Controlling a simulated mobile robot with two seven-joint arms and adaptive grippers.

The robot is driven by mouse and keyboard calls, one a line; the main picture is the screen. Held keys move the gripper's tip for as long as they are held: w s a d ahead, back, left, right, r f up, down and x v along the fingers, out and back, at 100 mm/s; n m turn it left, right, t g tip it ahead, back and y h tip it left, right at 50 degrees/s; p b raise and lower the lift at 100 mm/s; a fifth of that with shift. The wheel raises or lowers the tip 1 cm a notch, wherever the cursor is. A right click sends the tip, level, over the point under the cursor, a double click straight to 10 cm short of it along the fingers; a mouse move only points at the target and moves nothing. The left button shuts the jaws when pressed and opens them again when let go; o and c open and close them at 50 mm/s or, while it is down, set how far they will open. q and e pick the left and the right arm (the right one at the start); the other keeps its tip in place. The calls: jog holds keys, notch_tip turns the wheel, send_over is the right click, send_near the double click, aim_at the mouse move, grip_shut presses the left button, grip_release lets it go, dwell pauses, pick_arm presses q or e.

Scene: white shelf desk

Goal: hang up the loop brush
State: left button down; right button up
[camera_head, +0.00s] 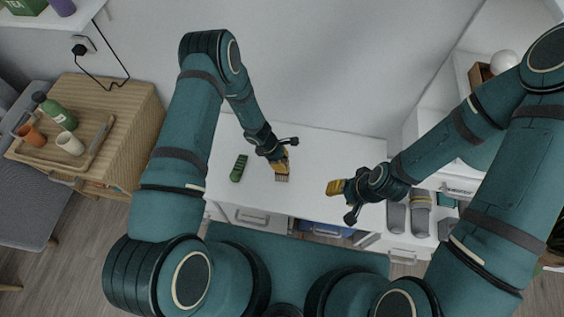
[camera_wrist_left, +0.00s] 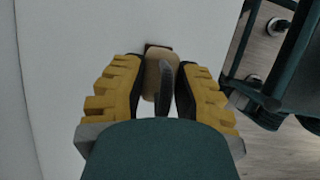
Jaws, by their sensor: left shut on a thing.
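The loop brush (camera_head: 281,178) is at my left gripper (camera_head: 281,166), over the white desk; its dark bristles point down toward the front edge. In the left wrist view, the yellow fingers of my left gripper (camera_wrist_left: 160,92) are shut on its tan wooden body (camera_wrist_left: 156,72), with a dark grey strip across it that may be the loop. Whether the brush touches the desk is unclear. My right gripper (camera_head: 338,188) is over the desk to the right, apart from the brush; its finger gap is not clear. I cannot make out a hook.
A dark green object (camera_head: 239,168) lies on the white desk (camera_head: 325,150), left of the brush. Grey slippers (camera_head: 420,215) sit at the desk's right. A wooden cabinet (camera_head: 130,105) with a tray (camera_head: 88,150), bottle and cups stands at the left. The wall closes off the back.

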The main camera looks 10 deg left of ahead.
pick_arm(q)
jog(key=shift+f, duration=0.3)
jog(key=shift+f, duration=0.15)
jog(key=c, duration=0.8)
grip_release()
